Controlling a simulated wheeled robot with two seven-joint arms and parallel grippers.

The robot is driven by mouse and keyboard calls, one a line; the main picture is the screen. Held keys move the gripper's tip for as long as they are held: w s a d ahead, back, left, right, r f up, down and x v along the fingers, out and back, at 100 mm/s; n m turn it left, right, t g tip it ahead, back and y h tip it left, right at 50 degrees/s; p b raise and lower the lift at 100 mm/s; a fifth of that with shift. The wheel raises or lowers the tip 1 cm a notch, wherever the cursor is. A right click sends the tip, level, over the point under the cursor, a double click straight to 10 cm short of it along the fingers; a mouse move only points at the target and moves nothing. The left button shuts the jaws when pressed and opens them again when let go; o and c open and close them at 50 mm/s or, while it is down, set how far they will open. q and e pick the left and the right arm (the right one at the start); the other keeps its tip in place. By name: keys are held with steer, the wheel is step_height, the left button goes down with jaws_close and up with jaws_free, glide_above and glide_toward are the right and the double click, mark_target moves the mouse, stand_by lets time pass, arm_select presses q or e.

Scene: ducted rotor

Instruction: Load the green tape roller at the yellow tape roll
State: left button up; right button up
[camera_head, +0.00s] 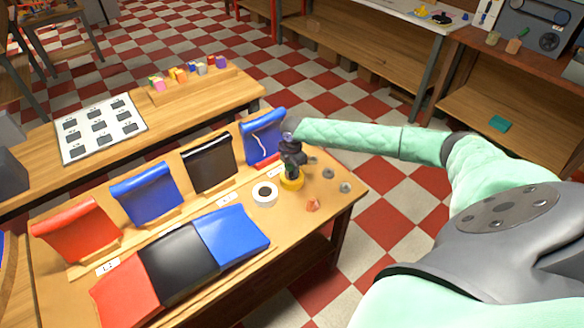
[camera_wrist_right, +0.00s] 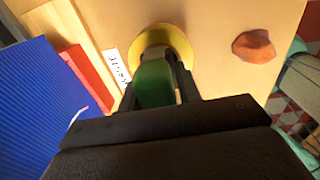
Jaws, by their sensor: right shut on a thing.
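My right gripper (camera_head: 291,170) is over the right part of the near table and points down. In the right wrist view its fingers are shut on the green tape roller (camera_wrist_right: 154,84). The yellow tape roll (camera_head: 292,184) lies on the table right below the gripper. In the wrist view the yellow roll (camera_wrist_right: 190,44) shows as a ring just past the green roller, whose far end overlaps it. I cannot tell whether the roller touches the roll. In the head view the gripper hides the roller. My left gripper is not in view.
A white tape roll (camera_head: 265,194) lies left of the yellow one. An orange-red lump (camera_head: 313,205) and small grey discs (camera_head: 345,187) lie to the right. A blue draped panel (camera_head: 262,137) stands close behind the gripper. Red, black and blue sheets (camera_head: 230,234) cover the front.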

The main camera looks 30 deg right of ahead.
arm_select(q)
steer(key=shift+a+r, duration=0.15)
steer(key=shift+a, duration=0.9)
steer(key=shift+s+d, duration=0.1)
